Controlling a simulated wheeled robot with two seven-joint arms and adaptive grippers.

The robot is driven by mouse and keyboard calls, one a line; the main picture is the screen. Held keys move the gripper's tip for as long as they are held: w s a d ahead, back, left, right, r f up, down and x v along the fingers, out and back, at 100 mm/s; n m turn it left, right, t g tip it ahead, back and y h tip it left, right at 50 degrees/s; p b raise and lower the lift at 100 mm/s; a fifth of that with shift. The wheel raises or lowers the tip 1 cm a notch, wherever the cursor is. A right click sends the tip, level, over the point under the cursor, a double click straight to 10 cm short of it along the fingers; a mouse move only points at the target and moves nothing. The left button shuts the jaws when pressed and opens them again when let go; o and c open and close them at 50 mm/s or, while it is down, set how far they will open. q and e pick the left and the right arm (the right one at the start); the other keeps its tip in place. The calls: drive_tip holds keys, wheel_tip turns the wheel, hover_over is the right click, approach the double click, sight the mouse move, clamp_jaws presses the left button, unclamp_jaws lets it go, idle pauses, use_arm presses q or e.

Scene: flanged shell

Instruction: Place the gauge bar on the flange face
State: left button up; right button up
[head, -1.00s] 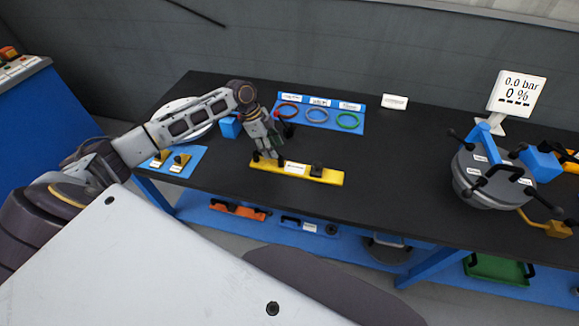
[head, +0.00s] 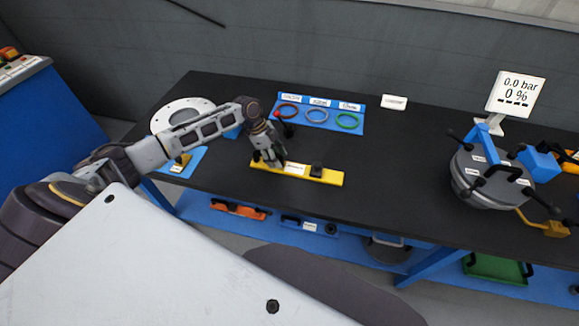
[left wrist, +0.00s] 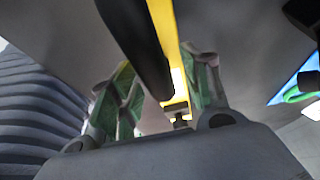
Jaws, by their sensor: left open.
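The yellow gauge bar (head: 325,178) lies flat near the front edge of the black table, with a white label and a black block on top. In the left wrist view the bar (left wrist: 163,22) runs between my fingers, with a dark handle-like part beside it. My left gripper (head: 268,161) is open at the bar's left end, its fingers on either side; contact cannot be told. A pale ring with small holes (head: 180,102), which looks like a flange face, lies at the back left, partly behind my left arm. My right gripper is not in view.
A blue tray (head: 333,124) with red, grey and green rings lies behind the bar. A grey clamped vessel (head: 482,190) stands at the right, by a gauge display (head: 516,93). A blue plate (head: 191,163) lies at left. The table's middle is clear.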

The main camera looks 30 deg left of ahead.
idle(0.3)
use_arm(q)
clamp_jaws()
drive_tip(key=shift+r, duration=0.1)
